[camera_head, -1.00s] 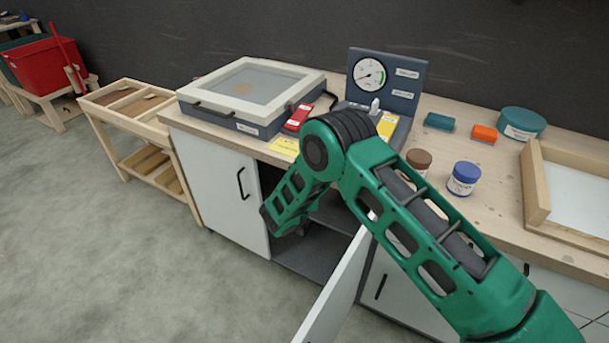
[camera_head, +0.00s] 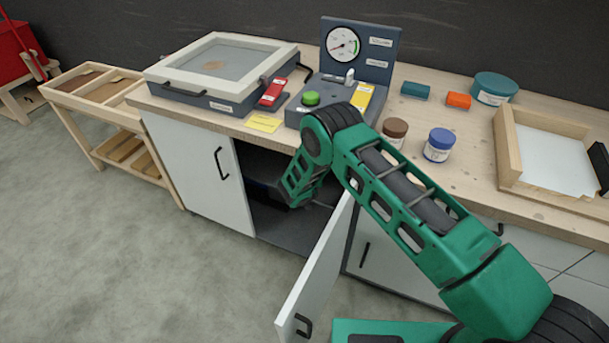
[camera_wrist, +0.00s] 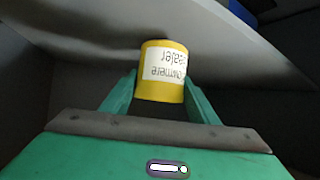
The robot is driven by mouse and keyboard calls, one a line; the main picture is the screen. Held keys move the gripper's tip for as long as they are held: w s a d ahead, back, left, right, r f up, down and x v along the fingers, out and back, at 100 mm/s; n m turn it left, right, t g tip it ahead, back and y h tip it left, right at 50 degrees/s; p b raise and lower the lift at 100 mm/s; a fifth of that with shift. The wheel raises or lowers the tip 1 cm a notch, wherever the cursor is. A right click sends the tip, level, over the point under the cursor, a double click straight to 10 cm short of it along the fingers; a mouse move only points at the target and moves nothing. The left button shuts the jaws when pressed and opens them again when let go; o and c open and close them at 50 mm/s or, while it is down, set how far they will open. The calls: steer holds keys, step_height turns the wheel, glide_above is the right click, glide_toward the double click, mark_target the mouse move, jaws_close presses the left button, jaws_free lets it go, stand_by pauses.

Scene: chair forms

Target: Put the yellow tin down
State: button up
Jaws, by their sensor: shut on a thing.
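The yellow tin (camera_wrist: 163,91) with a white label is between the fingers of my gripper (camera_wrist: 160,82) in the wrist view. My gripper is shut on it. The label reads upside down in this view. The tin's upper end in the picture lies against a pale grey panel (camera_wrist: 235,50); I cannot tell whether they touch. In the head view my forearm reaches into the open, dark cupboard (camera_head: 270,225) under the bench, and the gripper and tin are hidden there.
The cupboard's open white door (camera_head: 318,272) stands right of and below my forearm. A blue object (camera_wrist: 243,12) is at the wrist view's upper right. The worktop (camera_head: 455,160) above holds a brown-lidded jar (camera_head: 394,133), a blue-lidded jar (camera_head: 439,145) and a gauge panel (camera_head: 378,50).

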steer(key=shift+f, duration=1.1)
steer(key=o, duration=1.2)
steer(key=shift+c, duration=0.2)
steer(key=shift+s, duration=0.1)
steer(key=v, duration=1.1)
steer(key=shift+s+r, duration=0.25)
steer(key=shift+s, duration=0.1)
